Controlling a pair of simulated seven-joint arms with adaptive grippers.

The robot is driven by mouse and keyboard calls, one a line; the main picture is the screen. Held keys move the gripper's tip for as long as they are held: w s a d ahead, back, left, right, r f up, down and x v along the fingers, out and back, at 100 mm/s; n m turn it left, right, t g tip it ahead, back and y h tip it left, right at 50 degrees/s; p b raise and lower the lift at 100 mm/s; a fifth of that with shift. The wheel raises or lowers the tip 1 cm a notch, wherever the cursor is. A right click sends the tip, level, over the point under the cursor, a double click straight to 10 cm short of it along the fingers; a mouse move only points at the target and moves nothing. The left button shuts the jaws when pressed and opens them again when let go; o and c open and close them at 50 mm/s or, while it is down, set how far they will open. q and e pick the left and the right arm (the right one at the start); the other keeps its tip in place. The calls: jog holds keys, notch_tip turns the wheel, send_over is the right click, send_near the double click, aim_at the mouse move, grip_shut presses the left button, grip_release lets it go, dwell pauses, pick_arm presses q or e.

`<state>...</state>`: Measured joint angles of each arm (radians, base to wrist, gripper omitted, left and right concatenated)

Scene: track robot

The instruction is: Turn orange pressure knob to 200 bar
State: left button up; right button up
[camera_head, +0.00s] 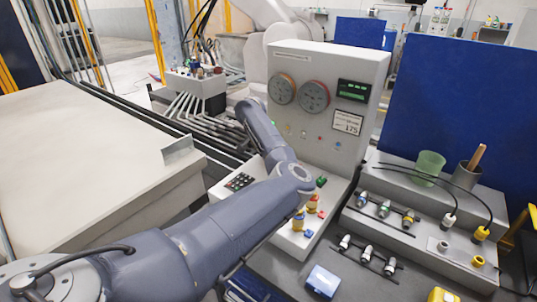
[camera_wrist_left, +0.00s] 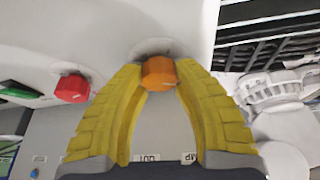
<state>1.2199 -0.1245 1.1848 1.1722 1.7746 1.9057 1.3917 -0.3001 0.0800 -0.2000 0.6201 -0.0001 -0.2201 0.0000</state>
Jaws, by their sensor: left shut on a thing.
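In the left wrist view, the orange knob (camera_wrist_left: 158,72) stands out from a pale surface. The two yellow ridged fingers of my left gripper (camera_wrist_left: 158,78) close in on it from both sides, with their tips at the knob. My left gripper is shut on the orange knob. In the head view, my left arm reaches to the grey control panel (camera_head: 345,75), and its links hide the gripper and the knob. My right gripper is in neither view.
A red knob (camera_wrist_left: 72,88) sits left of the orange one. The panel carries two round gauges (camera_head: 314,96), a green display (camera_head: 353,90) and a white plate (camera_head: 347,123) seemingly reading 175. A green cup (camera_head: 430,164) and cabled connectors stand right.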

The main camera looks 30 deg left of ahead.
pick_arm(q)
jog(key=m+h, duration=0.1)
jog(key=m, duration=0.3)
jog(key=shift+r+m+h, duration=0.1)
jog(key=shift+m+h, duration=0.2)
jog(key=shift+h, duration=0.1)
jog(key=m+g+h, duration=0.1)
jog(key=m, duration=0.2)
jog(key=shift+m, duration=0.4)
grip_shut()
jog(key=m+g, duration=0.1)
jog(key=m, duration=0.1)
jog(key=m+g, duration=0.1)
jog(key=m, duration=0.1)
jog(key=shift+d+h, duration=0.15)
jog(key=shift+h, duration=0.15)
jog(key=shift+m, duration=0.4)
jog(key=shift+d+m+g, duration=0.1)
jog(key=shift+m+g, duration=0.3)
jog(key=shift+m, duration=0.2)
jog(key=o, duration=1.2)
grip_release()
jog(key=shift+o, duration=0.2)
jog(key=v, duration=0.7)
